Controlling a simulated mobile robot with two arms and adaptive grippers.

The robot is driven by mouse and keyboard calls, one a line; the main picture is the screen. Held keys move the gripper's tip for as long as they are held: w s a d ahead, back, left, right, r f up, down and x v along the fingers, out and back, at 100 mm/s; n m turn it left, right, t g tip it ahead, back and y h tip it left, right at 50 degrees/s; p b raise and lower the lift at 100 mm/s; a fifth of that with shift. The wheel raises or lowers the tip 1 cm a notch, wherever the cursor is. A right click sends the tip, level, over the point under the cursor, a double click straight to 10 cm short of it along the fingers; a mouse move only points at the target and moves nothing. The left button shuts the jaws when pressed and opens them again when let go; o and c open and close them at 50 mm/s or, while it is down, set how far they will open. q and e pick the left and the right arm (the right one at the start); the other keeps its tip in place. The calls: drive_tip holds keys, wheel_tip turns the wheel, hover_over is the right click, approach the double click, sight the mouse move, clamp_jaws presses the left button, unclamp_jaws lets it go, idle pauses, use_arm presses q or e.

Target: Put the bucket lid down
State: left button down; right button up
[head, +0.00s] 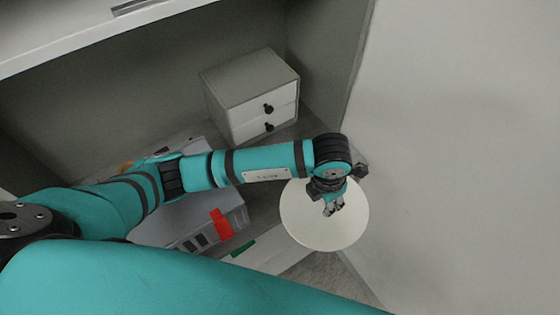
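The bucket lid (308,226) is a round, pale cream disc at the right of centre in the head view. My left gripper (334,208) is over the upper right part of the lid, pointing down onto it. Its fingers are close together and look shut on the lid near its middle; the exact grip point is too small to see. The lid seems to hang above the floor, close to the pale wall on the right. My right gripper is not in view.
A small white two-drawer cabinet (245,100) with dark knobs stands behind my arm. A grey box with a red strip (220,224) and a white box with a green mark (276,253) lie below. A plain pale wall (470,150) fills the right side.

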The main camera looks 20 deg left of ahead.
use_arm(q)
drive_tip(key=w+a, duration=0.2)
drive_tip(key=a, duration=0.2)
drive_tip(key=w+a, duration=0.6)
drive_tip(key=a, duration=0.1)
drive_tip(key=shift+w+a+b, duration=0.25)
drive_tip(key=shift+a+b, duration=0.1)
drive_tip(key=shift+w+a, duration=0.55)
drive_tip(key=shift+a, duration=0.2)
drive_tip(key=shift+w+a, duration=0.3)
drive_tip(key=shift+a, duration=0.15)
wheel_tip(320, 180, down, 4)
drive_tip(key=shift+s+d+r+b, duration=0.15)
drive_tip(key=shift+r+b, duration=0.1)
drive_tip(key=shift+b, duration=0.95)
drive_tip(key=shift+f, duration=0.1)
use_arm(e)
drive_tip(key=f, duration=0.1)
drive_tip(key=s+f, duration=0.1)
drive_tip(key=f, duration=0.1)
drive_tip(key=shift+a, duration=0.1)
